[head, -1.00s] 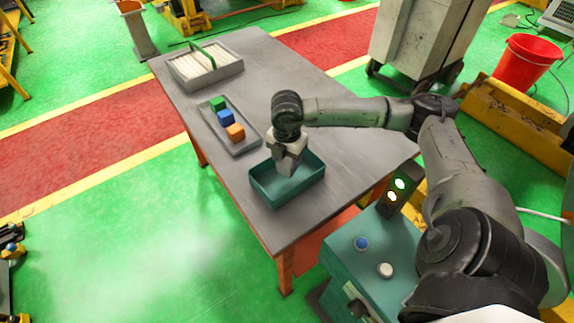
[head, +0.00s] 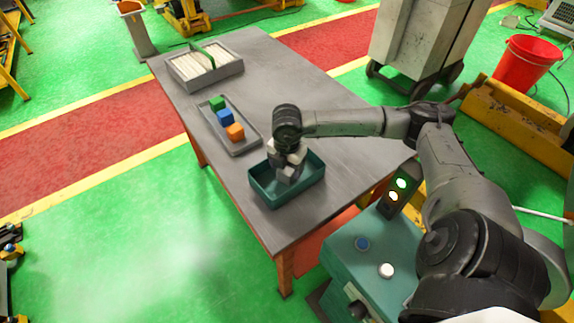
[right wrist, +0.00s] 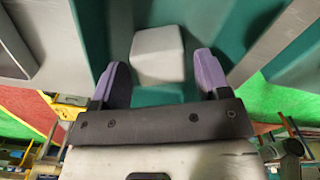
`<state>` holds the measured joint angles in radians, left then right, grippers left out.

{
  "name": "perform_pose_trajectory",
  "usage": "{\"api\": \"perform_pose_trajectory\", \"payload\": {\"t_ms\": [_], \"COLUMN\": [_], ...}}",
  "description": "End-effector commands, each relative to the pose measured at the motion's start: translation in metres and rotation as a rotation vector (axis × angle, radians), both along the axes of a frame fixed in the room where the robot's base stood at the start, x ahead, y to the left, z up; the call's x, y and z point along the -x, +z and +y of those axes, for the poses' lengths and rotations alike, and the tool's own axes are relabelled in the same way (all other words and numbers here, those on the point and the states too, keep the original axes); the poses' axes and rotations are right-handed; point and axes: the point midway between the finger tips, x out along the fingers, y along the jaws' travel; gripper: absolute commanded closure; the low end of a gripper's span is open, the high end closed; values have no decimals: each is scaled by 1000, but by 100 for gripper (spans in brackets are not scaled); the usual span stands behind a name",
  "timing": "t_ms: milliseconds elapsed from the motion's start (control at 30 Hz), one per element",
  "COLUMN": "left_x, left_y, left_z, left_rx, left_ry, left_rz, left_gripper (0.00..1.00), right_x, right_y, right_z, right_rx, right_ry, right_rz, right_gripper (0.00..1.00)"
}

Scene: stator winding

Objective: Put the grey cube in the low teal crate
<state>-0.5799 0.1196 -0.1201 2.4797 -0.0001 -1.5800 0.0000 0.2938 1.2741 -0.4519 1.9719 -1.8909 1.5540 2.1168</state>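The low teal crate (head: 262,190) stands at the near end of the grey table. My right gripper (head: 287,172) points down into it. In the right wrist view my right gripper (right wrist: 161,70) has its two purple fingers spread, with gaps to the grey cube (right wrist: 158,55). The cube lies between and just beyond the fingertips, against the teal of the crate. I cannot tell whether it rests fully on the crate floor. In the head view the gripper mostly hides the cube. My left gripper is not in view.
A grey tray (head: 245,147) with a green cube (head: 217,103), a blue cube (head: 225,117) and an orange cube (head: 235,132) lies beyond the crate. A grey box with a green handle (head: 180,83) stands at the far end. The table's right side (head: 330,135) is clear.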

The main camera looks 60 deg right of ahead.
Motion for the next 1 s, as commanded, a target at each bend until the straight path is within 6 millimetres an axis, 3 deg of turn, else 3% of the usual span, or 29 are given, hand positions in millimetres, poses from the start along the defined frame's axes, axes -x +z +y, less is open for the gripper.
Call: {"api": "perform_pose_trajectory", "payload": {"t_ms": [433,1000], "left_x": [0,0], "left_y": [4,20], "left_z": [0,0], "left_rx": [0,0], "left_ry": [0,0], "left_rz": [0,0], "left_gripper": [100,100], "right_x": [0,0], "right_y": [9,104], "right_z": [0,0], "right_rx": [1,0], "right_ry": [0,0], "right_rz": [-2,-2], "right_gripper": [22,22]}}
